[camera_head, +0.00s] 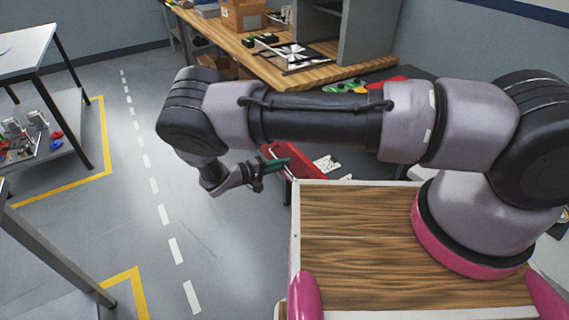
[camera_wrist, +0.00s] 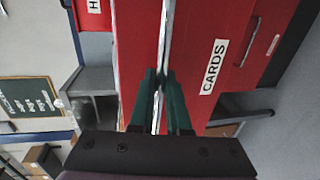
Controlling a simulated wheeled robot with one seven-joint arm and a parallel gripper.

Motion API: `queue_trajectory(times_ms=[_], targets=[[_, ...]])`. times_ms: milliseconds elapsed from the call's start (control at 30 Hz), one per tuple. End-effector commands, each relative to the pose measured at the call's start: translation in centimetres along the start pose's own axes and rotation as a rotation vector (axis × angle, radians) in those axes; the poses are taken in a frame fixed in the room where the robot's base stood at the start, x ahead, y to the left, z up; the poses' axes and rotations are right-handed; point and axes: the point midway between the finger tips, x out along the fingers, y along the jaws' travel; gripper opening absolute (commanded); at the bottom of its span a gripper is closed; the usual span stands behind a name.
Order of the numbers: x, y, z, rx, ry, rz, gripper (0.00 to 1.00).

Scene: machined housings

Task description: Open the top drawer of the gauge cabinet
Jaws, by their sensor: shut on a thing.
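The gauge cabinet is red; part of it (camera_head: 305,172) shows in the head view, partly hidden behind my gripper and my base. In the wrist view its red front (camera_wrist: 228,25) fills the middle, turned sideways, with a white label reading CARDS (camera_wrist: 213,66). A long, pale metal handle strip (camera_wrist: 166,40) runs down the picture beside that label. My gripper (camera_wrist: 160,82) has its green fingers shut on this strip. In the head view my gripper (camera_head: 284,162) is at the cabinet's left side. I cannot tell how far the drawer stands out.
A wooden workbench (camera_head: 240,52) with a cardboard box (camera_head: 242,14) stands at the back. Left are a table (camera_head: 22,45) and a shelf with parts. Grey floor (camera_head: 205,230) left of my gripper is clear.

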Motion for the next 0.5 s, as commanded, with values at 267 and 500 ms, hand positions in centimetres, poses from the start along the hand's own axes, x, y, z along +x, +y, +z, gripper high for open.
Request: queue_trajectory(times_ms=[267, 500], targets=[[0.04, -0.10, 0.14, -0.002, -0.002, -0.001, 0.27], [-0.08, -0.05, 0.04, 0.000, 0.000, 0.000, 0.27]])
